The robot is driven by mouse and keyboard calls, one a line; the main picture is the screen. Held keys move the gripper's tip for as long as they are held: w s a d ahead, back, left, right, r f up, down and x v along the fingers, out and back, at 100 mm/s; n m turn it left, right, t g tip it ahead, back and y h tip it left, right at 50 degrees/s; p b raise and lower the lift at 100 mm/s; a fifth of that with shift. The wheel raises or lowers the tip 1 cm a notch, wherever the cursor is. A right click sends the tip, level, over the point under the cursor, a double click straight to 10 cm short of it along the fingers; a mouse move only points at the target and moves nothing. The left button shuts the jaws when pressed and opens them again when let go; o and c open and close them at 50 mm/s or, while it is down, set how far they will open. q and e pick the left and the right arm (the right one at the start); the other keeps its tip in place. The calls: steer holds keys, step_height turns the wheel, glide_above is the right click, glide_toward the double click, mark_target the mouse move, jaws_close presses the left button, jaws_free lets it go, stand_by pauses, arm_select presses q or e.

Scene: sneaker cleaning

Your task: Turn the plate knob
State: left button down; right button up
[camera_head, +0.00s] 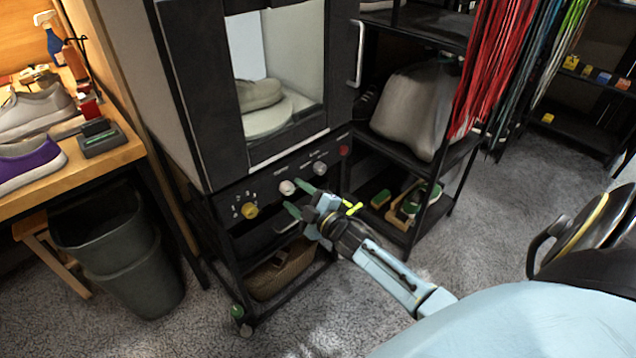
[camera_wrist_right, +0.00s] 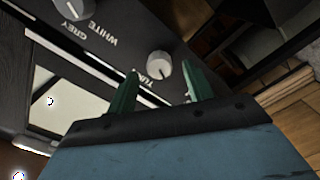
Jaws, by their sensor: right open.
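A dark cabinet has a row of knobs on its front panel. In the head view these are a yellow knob (camera_head: 249,210), a white knob (camera_head: 287,187), a grey-white knob (camera_head: 320,168) and a red one (camera_head: 344,150). My right gripper (camera_head: 298,198) is open, with its green fingers pointing at the white knob. In the right wrist view a white knob (camera_wrist_right: 159,65) beside partly hidden lettering appears between the open fingertips (camera_wrist_right: 161,82); contact cannot be told. A shoe (camera_head: 258,94) stands on a round plate (camera_head: 268,122) behind the cabinet window. My left gripper is not in view.
A handle bar and a wicker basket (camera_head: 283,272) sit below the panel. A grey bin (camera_head: 135,270) and a wooden bench with shoes (camera_head: 35,108) are at left. A black shelf rack (camera_head: 425,160) with hanging laces stands at right. The carpet (camera_head: 510,190) is clear.

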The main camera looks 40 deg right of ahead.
arm_select(q)
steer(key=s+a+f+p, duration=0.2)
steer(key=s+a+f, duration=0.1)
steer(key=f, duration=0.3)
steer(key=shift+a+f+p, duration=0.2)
steer(key=shift+p, duration=0.1)
arm_select(e)
steer(key=s, duration=1.1)
steer(key=shift+s+d, duration=0.35)
steer(key=shift+d, duration=0.1)
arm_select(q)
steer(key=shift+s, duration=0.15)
